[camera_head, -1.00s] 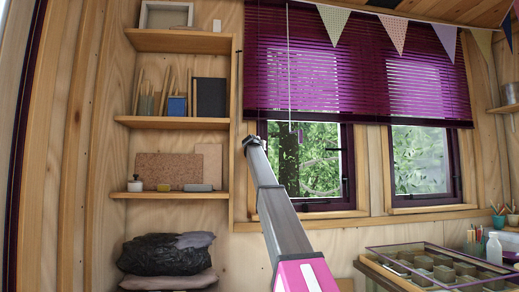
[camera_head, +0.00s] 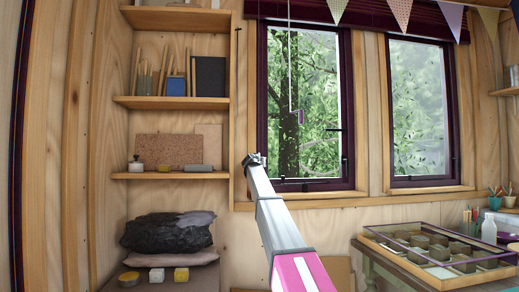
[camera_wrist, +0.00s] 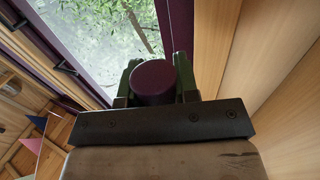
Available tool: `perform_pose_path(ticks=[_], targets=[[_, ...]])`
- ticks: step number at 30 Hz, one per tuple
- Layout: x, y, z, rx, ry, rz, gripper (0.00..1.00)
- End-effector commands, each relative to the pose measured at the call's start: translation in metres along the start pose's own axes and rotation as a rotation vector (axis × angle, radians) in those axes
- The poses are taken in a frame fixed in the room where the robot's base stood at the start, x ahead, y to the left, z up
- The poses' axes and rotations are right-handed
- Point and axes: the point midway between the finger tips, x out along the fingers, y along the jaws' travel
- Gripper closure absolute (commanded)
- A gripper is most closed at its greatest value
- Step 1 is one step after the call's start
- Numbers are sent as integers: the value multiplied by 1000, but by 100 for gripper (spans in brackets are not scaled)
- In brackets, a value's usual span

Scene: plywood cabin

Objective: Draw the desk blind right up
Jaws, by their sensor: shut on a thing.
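The purple slatted blind (camera_head: 275,9) is gathered into a dark band along the top of the two windows in the head view; its upper part is cut off by the frame. My gripper (camera_head: 252,159) is low by the left window frame. In the wrist view my gripper (camera_wrist: 154,82) has its fingers on either side of a dark purple round knob (camera_wrist: 153,81) and is shut on it. A thin cord (camera_wrist: 168,22) runs up behind the knob. A pale cord (camera_head: 290,70) with a small purple piece (camera_head: 300,116) hangs before the left window.
A shelf unit (camera_head: 170,103) with books, pots and boards stands left of the window. A glass-topped case (camera_head: 375,243) is on the table at the lower right. Bunting (camera_head: 400,12) hangs across the top.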

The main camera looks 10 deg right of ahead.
Motion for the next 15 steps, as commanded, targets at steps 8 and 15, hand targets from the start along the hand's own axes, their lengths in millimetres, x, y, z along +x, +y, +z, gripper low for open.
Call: perform_pose_path(ticks=[8, 15], targets=[[-1, 1, 50, 1, -3, 1, 100], [-1, 0, 61, 1, -2, 2, 100]])
